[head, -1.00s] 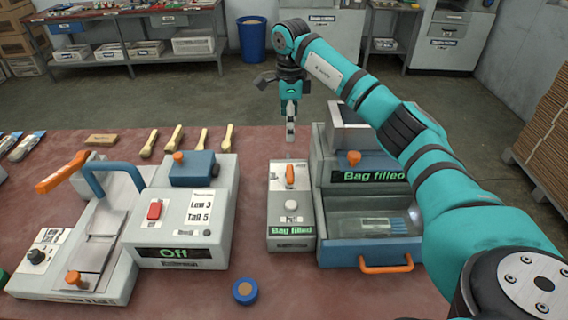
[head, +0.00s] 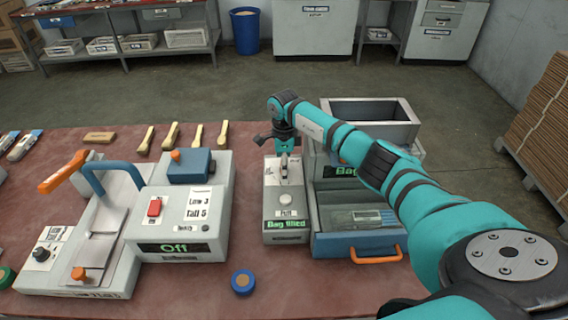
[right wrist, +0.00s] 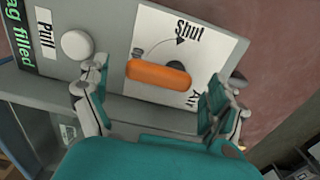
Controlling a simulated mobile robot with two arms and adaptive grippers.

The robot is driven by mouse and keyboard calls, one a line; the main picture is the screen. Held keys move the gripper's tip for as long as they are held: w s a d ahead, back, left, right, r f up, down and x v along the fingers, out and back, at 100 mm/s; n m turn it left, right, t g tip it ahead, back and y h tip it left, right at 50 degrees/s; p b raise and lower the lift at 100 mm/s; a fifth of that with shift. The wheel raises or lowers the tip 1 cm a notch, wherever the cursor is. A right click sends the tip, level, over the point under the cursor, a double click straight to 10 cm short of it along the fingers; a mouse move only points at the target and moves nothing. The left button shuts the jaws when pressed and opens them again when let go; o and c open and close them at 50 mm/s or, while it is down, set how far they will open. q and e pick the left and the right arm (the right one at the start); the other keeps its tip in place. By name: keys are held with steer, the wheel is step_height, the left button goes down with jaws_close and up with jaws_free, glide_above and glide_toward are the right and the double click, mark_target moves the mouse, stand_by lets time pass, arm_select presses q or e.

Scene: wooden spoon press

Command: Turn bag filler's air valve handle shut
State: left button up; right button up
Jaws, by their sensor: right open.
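The air valve handle (right wrist: 158,74) is an orange bar on a white label of the bag filler's control box (head: 287,222). In the right wrist view it lies across the picture, beside a curved arrow pointing to the printed word "Shut". My right gripper (head: 284,172) is above the box's far part and hides the handle in the head view. In the right wrist view my right gripper (right wrist: 157,85) is open, one finger beyond each end of the handle, with small gaps showing. I cannot tell whether the tips reach its height. My left gripper is not in view.
A white button (right wrist: 77,44) marked "Pull" sits close to one finger. The bag filler (head: 360,222), with a blue tray and orange pull, stands right of the box. The bag sealer-like machine (head: 180,225) reading "Off" stands left. A blue round cap (head: 243,282) lies on the table.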

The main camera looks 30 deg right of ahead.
steer(key=c, duration=1.2)
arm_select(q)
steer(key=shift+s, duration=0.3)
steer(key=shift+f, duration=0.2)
arm_select(e)
steer(key=m, duration=0.1)
steer(key=m+b, duration=0.1)
steer(key=m, duration=0.1)
steer(key=shift+w+a+m+b, duration=0.2)
steer(key=shift+w+m+b, duration=0.05)
steer(key=shift+m+b, duration=0.15)
steer(key=m, duration=0.2)
steer(key=m+b, duration=0.1)
steer(key=m, duration=0.1)
steer(key=shift+w+a+m, duration=0.2)
steer(key=shift+w+m, duration=0.1)
steer(key=shift+w, duration=0.05)
steer(key=m, duration=0.4)
steer(key=shift+w+m+b, duration=0.3)
steer(key=shift+w, duration=0.1)
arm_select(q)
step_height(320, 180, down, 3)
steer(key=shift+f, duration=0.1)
arm_select(e)
steer(key=m, duration=0.4)
steer(key=shift+w+d+m, duration=0.1)
steer(key=shift+w+m, duration=0.25)
steer(key=shift+m, duration=0.05)
